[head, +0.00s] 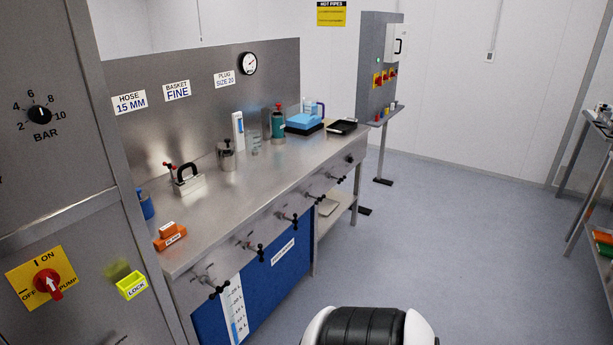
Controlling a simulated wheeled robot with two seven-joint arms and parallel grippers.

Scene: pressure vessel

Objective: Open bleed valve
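No valve in the head view carries a readable bleed label, so I cannot tell which one is the bleed valve. Several black-handled valves stick out along the front edge of the steel bench, among them a near valve (219,289), a middle valve (288,218) and a far valve (333,177). A small metal block with a black handle (186,175) and red-tipped parts stands on the bench top. Neither gripper is in view. A black and white part of my own body shows at the bottom edge.
A steel cabinet at left carries a BAR knob (40,115), a red pump switch (47,282) and a yellow lock box (131,285). A round gauge (249,63) hangs on the back panel. A grey control stand (378,65) is behind. The floor at right (450,230) is clear.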

